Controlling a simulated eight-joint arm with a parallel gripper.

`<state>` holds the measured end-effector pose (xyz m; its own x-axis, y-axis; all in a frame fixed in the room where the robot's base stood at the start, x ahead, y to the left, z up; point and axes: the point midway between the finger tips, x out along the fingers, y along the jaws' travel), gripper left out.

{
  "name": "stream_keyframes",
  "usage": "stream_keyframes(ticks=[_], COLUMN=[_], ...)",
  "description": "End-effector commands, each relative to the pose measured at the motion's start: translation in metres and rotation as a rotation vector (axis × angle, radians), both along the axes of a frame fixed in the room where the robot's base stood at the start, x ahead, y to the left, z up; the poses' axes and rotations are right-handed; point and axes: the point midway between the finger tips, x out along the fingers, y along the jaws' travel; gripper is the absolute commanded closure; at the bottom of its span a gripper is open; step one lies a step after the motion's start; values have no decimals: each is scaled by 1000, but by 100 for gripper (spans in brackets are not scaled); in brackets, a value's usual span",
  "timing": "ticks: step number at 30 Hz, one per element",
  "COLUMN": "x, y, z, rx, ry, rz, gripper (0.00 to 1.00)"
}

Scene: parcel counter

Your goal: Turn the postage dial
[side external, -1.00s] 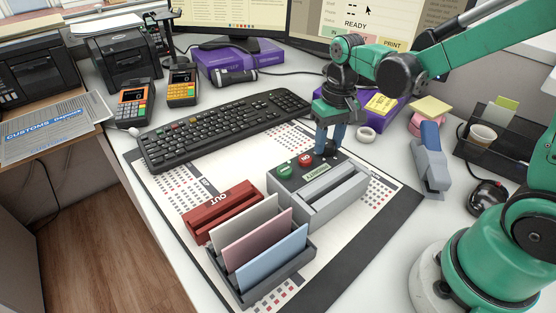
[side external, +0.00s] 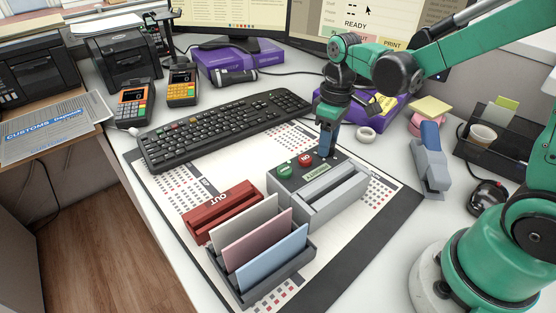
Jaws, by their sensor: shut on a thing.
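The grey postage machine (side external: 325,205) stands on the desk mat, with a green button (side external: 284,170), a red button (side external: 305,160) and a small display (side external: 317,172) on its dark top panel. My gripper (side external: 327,154) points down at the panel's back right corner, right of the red button. Its blue fingers are shut on the postage dial, which they mostly hide. The fingers are seen nearly edge-on, one in front of the other. The dial's markings cannot be made out.
A red OUT tray (side external: 222,212) and a rack (side external: 268,283) of envelopes stand in front and to the left. A keyboard (side external: 225,128) lies behind. A tape roll (side external: 366,135) and blue-grey stapler (side external: 431,160) are to the right.

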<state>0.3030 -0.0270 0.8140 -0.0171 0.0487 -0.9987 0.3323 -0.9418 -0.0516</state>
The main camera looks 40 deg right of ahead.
Motion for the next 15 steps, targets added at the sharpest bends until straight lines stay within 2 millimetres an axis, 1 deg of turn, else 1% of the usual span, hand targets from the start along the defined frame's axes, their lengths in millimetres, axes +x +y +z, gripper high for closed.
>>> stream_keyframes(ticks=[11,12,14,15], x=[0,0,0,0], y=[0,0,0,0], z=[0,0,0,0], rx=[0,0,0,0], ry=[0,0,0,0], rz=[2,2,2,2], gripper=[100,51,34,30])
